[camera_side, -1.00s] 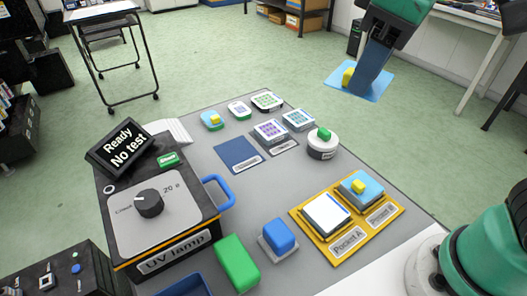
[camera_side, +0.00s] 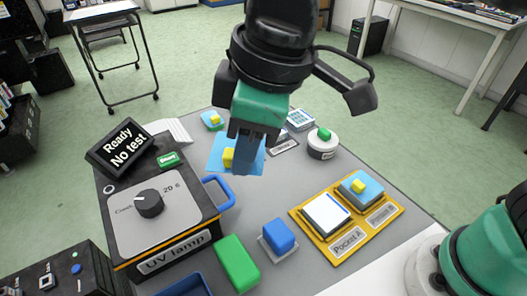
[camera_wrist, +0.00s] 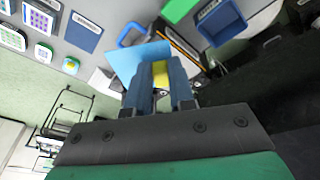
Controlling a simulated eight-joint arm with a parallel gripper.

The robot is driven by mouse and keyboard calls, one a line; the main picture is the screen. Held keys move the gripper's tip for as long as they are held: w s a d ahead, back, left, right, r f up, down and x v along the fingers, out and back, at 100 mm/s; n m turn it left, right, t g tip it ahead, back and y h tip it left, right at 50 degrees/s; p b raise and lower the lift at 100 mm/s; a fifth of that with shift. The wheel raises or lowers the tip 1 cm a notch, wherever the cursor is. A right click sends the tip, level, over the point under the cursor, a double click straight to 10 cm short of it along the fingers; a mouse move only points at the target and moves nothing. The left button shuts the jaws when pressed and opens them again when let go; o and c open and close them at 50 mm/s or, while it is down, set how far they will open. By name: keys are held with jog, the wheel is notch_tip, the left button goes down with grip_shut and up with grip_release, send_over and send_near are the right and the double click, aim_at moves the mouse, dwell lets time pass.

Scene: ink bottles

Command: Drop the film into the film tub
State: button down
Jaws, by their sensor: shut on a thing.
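My gripper (camera_side: 243,160) is shut on the yellow tab of a light-blue film (camera_side: 217,150) and holds it in the air over the grey table. In the wrist view the film (camera_wrist: 135,62) and its yellow tab sit between the fingers of my gripper (camera_wrist: 160,78). A dark-blue open box (camera_side: 187,286), which looks like the film tub, stands at the bottom edge of the side view and is partly cut off. It also shows in the wrist view (camera_wrist: 222,22). The film is above and apart from it.
The UV lamp box (camera_side: 160,215) with a blue handle (camera_side: 222,192) stands at the left. A green block (camera_side: 237,262), a blue block (camera_side: 279,235) and a yellow pocket tray (camera_side: 342,252) are at the front. Several small tiles and a round white pot (camera_side: 322,150) are farther back.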

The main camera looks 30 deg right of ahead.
jog(key=shift+s+a+f+n+g+y, duration=0.2)
jog(key=shift+s+a+f+n+g, duration=0.5)
jog(key=shift+a+f+n, duration=1.4)
jog(key=shift+s+a+f+n+g+y, duration=0.35)
jog(key=shift+s+a+f, duration=0.95)
jog(key=shift+f, duration=1.95)
jog(key=shift+s+a+f+n+g+y, duration=0.2)
jog(key=shift+s+a+f+n, duration=0.45)
jog(key=shift+a+f+n, duration=1.25)
jog(key=shift+a+f+m, duration=0.15)
jog(key=shift+f+m, duration=0.3)
jog(key=shift+f, duration=0.3)
jog(key=c, duration=0.7)
grip_release()
jog(key=shift+s, duration=0.1)
jog(key=shift+o, duration=0.2)
jog(key=shift+c, duration=1)
jog(key=shift+o, duration=0.2)
